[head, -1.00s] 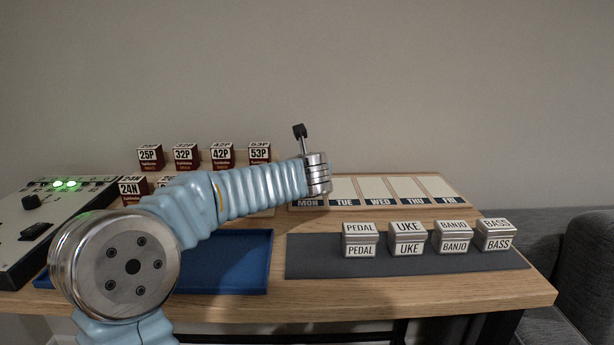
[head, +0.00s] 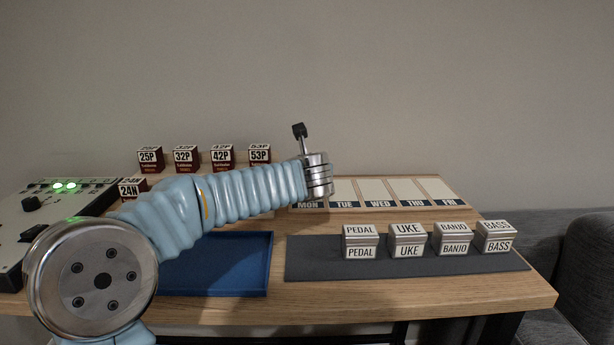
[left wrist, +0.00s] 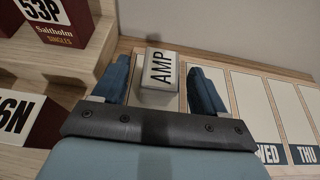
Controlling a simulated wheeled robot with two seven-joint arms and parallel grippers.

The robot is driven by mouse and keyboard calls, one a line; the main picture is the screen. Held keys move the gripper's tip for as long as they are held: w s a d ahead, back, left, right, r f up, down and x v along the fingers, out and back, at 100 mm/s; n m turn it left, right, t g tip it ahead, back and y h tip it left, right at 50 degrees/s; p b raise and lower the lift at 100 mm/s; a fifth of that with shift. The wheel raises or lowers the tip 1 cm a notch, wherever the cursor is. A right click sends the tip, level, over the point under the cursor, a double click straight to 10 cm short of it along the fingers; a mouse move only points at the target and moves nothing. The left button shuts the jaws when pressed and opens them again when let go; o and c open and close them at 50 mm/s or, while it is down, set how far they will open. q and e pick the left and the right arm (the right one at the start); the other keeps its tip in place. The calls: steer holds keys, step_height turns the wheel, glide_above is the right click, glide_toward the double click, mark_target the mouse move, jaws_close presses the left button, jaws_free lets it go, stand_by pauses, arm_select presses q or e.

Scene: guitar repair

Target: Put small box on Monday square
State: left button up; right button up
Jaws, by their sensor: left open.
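A small silvery box with a white AMP label (left wrist: 158,72) stands at the left end of the weekday board, where the Monday square lies, in the left wrist view. My left gripper (left wrist: 157,78) is open, with one finger on each side of the box; a gap shows on the right, and I cannot tell about contact on the left. In the head view my left wrist covers the box and most of the Monday square; the MON label (head: 307,205) shows below it. The weekday board (head: 405,206) has empty Tuesday to Friday squares. My right gripper is not in view.
PEDAL (head: 360,241), UKE (head: 407,240), BANJO (head: 453,238) and BASS (head: 495,236) boxes stand on a dark mat (head: 310,262). A blue tray (head: 240,262) lies left of it. Stepped shelves with dark red string boxes (left wrist: 65,22) stand close left of my gripper.

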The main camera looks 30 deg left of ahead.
arm_select(q)
steer(key=v, duration=0.9)
steer(key=shift+s+d, duration=0.1)
